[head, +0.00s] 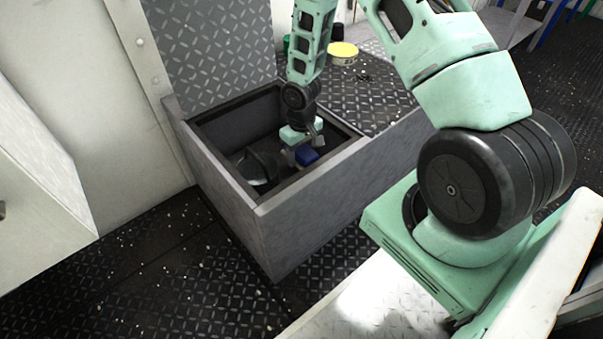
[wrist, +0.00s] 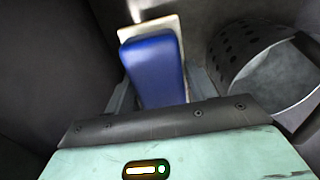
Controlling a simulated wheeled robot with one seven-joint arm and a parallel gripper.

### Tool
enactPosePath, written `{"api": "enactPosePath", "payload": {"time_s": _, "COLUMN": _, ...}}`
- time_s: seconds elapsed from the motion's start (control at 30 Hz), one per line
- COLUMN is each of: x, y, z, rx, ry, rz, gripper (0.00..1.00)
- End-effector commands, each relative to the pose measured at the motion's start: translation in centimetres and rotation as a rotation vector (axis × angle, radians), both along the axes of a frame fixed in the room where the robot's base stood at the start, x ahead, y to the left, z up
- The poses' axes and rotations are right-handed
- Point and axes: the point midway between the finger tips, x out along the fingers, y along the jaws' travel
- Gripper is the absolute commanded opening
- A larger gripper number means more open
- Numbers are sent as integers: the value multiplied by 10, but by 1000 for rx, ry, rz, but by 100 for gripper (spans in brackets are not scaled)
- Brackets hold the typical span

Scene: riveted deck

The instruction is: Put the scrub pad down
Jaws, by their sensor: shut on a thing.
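The scrub pad (head: 307,156) is a small blue block. In the wrist view the blue pad (wrist: 155,70) sits between the two fingers of my gripper (wrist: 158,95), which are shut on it. A pale, cream-coloured layer or piece shows just behind the pad's far end; I cannot tell whether it is part of the pad. In the head view my gripper (head: 305,150) points down inside an open grey box (head: 262,210). Whether the pad touches the box floor cannot be told.
A dark perforated round container (wrist: 240,55) lies in the box beside the pad; it also shows in the head view (head: 257,168). The box's patterned lid (head: 215,45) stands open at the back. A yellow-topped tin (head: 343,53) stands on the surface behind.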

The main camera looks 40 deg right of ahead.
Motion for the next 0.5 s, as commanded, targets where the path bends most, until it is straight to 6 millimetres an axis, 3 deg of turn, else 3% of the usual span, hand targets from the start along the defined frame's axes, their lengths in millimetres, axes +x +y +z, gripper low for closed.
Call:
{"api": "enactPosePath", "payload": {"time_s": 0.23, "x": 0, "y": 0, "z": -19, "rx": 0, "ry": 1, "rz": 1, "gripper": 38}}
{"api": "enactPosePath", "payload": {"time_s": 0.5, "x": 0, "y": 0, "z": -61, "rx": 0, "ry": 0, "rz": 1, "gripper": 38}}
